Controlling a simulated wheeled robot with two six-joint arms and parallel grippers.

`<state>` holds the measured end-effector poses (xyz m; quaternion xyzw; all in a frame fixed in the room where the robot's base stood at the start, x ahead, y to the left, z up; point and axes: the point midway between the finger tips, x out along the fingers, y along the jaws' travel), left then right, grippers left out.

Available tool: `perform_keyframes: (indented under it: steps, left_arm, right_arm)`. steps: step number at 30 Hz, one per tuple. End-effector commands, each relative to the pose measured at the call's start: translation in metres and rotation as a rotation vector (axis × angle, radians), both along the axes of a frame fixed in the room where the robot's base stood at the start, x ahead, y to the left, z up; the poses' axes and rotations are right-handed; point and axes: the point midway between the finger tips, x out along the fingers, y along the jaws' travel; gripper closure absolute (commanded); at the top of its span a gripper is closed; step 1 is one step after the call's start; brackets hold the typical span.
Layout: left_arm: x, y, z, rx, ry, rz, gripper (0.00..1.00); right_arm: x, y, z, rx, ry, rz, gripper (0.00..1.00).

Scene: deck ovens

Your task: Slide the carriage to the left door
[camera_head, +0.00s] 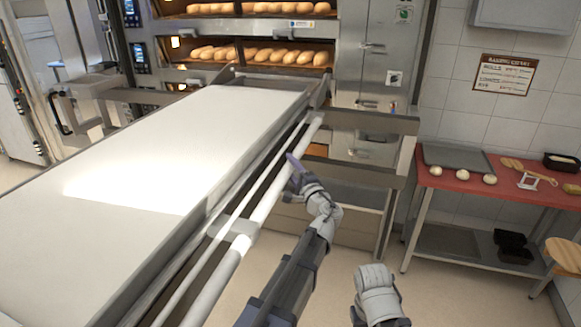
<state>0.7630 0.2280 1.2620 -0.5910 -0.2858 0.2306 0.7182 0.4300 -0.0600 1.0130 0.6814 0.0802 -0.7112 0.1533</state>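The carriage (150,165) is a long loader with a pale, flat bed that fills the left half of the head view. Its far end is in front of the oven (245,75), where loaves show in two lit decks. A light round rail (262,212) runs along its right side. My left gripper (294,166) is at this rail, with a purplish finger against or just over it. I cannot tell whether its fingers close around the rail. My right arm's grey link (376,292) shows at the bottom; its gripper is not visible. I cannot make out which door is the left one.
A red-topped table (460,200) with dough balls, a dark tray (455,157) and tools stands at the right wall. A wooden stool (562,252) is at the right edge. A metal frame (370,125) crosses before the oven. Floor is clear between carriage and table.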

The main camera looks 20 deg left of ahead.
Motion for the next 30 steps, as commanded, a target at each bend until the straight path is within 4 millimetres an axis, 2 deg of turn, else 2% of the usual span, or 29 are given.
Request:
perform_keyframes:
  steps: [2, 12, 30]
  left_arm:
    - [0.0000, -0.0001, 0.0000, 0.000, 0.000, 0.000, 0.62]
    - [-0.0001, -0.0002, -0.0001, -0.001, 0.001, 0.000, 1.00]
    - [-0.0004, -0.0003, -0.0005, -0.001, 0.000, 0.000, 1.00]
  right_arm:
    - [0.0000, 0.0000, 0.0000, 0.000, 0.000, 0.000, 1.00]
    - [0.0000, 0.0000, -0.0001, 0.000, 0.000, 0.000, 1.00]
    - [0.0000, 0.0000, -0.0002, 0.000, 0.000, 0.000, 1.00]
